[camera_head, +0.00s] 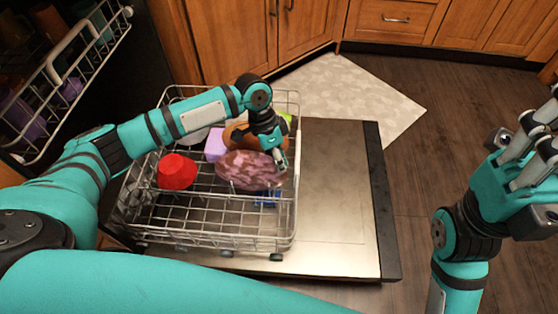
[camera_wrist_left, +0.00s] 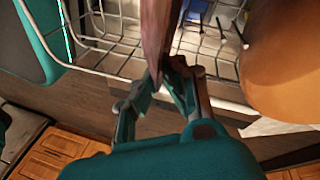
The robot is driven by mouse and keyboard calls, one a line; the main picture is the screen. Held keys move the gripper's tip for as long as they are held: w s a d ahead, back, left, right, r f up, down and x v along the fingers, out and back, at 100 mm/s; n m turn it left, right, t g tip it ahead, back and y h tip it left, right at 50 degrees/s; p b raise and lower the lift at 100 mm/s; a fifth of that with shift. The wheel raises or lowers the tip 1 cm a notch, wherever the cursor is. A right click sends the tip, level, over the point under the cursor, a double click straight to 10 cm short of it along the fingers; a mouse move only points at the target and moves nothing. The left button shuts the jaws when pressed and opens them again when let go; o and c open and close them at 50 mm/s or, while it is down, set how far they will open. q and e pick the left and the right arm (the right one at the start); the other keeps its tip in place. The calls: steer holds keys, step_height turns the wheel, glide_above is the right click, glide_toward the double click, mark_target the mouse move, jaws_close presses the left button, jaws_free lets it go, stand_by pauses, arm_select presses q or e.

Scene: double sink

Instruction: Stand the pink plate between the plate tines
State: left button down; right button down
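The pink plate (camera_head: 250,170), mottled pink and purple, is in the lower dishwasher rack (camera_head: 215,240), in its right half. It is tilted, with its face toward the head camera. My left gripper (camera_head: 280,158) is at its upper right edge. In the left wrist view the plate (camera_wrist_left: 156,35) shows edge-on, and its rim runs down between the fingertips of the left gripper (camera_wrist_left: 168,78), which are closed on it. Plate tines (camera_wrist_left: 200,35) show beside it; whether its lower edge sits between them is hidden. My right gripper (camera_head: 525,145) is open and empty at far right.
A red bowl (camera_head: 176,171), a lilac item (camera_head: 215,144) and a brown round dish (camera_head: 237,132) are in the rack near the plate. The brown dish (camera_wrist_left: 285,60) is close to the gripper. The open metal door (camera_head: 340,200) is bare right of the rack.

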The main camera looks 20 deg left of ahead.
arm_select(q)
steer(key=c, duration=1.4)
jaws_free()
steer(key=v, duration=1.2)
